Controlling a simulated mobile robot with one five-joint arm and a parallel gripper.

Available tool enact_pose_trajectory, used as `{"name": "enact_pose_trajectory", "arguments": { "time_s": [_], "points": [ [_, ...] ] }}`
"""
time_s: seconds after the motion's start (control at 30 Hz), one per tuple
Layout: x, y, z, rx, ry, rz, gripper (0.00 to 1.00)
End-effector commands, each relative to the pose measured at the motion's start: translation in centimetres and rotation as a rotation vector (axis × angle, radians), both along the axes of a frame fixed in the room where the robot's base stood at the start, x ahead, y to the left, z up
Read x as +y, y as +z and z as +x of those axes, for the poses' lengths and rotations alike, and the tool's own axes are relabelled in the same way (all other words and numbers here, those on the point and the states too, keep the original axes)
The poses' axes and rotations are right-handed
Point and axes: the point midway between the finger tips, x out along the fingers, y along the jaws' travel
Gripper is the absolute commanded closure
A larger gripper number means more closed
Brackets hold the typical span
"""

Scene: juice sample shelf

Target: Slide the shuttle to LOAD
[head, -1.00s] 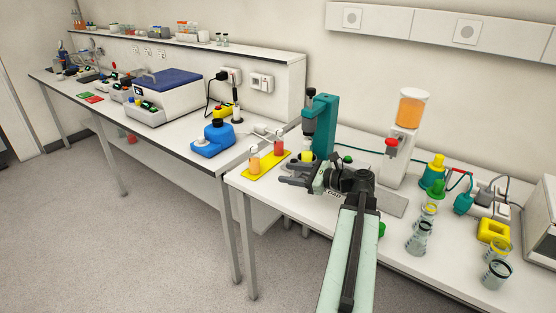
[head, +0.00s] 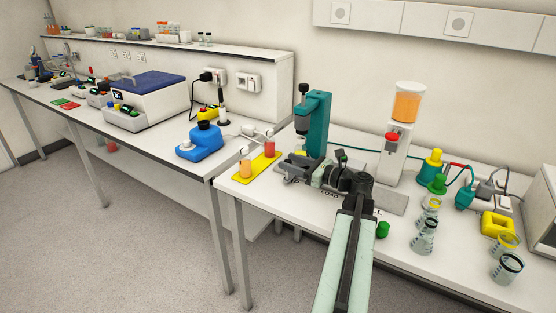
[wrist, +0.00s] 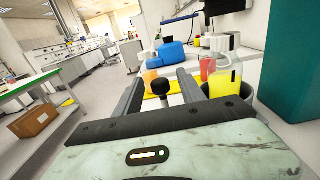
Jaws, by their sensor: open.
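My gripper (head: 293,172) is open in front of the teal press (head: 316,125) on the right bench. In the wrist view its two fingers (wrist: 160,92) spread apart, with a black round knob (wrist: 160,87) on a short stem between them, not gripped. Just right of the right finger, a cup of yellow juice (wrist: 224,82) stands in a dark round holder (wrist: 245,102), which appears to be the shuttle. In the head view my gripper hides most of the shuttle. The label LOAD (head: 329,195) shows on the grey track plate (head: 391,203), beside my wrist.
A yellow tray (head: 244,174) with orange and red juice cups lies left of my gripper. A blue device (head: 201,141) stands on the left bench. The white dispenser (head: 395,159) stands behind the plate. Several beakers (head: 423,238) and a yellow block (head: 497,224) are at right.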

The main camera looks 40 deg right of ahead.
Motion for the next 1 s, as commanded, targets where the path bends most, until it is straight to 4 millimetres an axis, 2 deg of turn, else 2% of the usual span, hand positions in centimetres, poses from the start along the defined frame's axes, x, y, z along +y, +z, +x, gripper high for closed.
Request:
{"name": "enact_pose_trajectory", "arguments": {
  "time_s": [0.1,0.23,0.57,0.73,1.0],
  "points": [
    [0.6,0.0,2.3,0.000,0.005,0.000,0.53],
    [1.0,0.0,3.9,0.000,0.004,0.000,0.53],
    [1.2,0.0,4.5,0.000,0.003,-0.001,0.53],
    [1.2,0.0,4.5,0.000,0.003,-0.001,1.00],
    [1.3,0.0,4.5,0.000,0.004,-0.001,1.00]
  ]
}}
